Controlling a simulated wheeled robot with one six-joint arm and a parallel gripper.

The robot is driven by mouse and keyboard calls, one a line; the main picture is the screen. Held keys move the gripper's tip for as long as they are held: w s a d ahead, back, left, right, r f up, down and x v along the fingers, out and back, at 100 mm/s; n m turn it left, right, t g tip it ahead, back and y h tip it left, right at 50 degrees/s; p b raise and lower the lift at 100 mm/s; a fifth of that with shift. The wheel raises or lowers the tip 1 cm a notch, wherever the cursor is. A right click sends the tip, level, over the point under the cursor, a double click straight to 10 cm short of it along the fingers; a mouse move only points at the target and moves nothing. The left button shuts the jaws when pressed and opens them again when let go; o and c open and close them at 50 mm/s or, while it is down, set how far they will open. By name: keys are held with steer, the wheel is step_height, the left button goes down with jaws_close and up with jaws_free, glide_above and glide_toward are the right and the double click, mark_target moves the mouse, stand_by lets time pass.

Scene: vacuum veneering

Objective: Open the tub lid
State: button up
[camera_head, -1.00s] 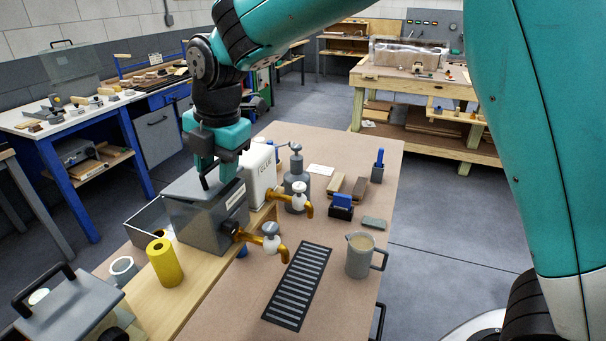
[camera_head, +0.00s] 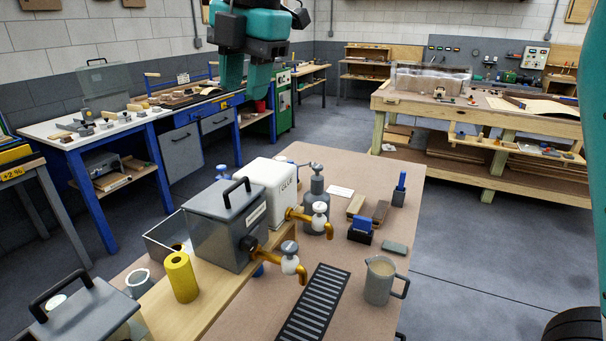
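A grey metal tub (camera_head: 225,235) with a spout and tap stands on the wooden riser in the middle. Its grey lid (camera_head: 215,200) with a black arched handle (camera_head: 237,187) lies flat on top, closed as far as I can see. A second grey lidded box (camera_head: 85,315) with a black handle is at the lower left, partly cut off. My gripper (camera_head: 245,82) is high above and behind the middle tub, clear of the handle.
A white glue container (camera_head: 270,182) stands against the tub's far side. A yellow roll (camera_head: 181,278) and a grey cup (camera_head: 138,284) are near its front left. A jug (camera_head: 379,281), a slotted grate (camera_head: 316,303) and a grey bottle (camera_head: 317,205) are on the table.

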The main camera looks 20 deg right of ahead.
steer(key=s+d+f+m+g+y, duration=0.1)
steer(key=s+d+f+m, duration=0.3)
steer(key=s+f+m, duration=0.6)
steer(key=shift+s+m, duration=0.7)
steer(key=shift+s, duration=0.45)
steer(key=shift+d, duration=0.1)
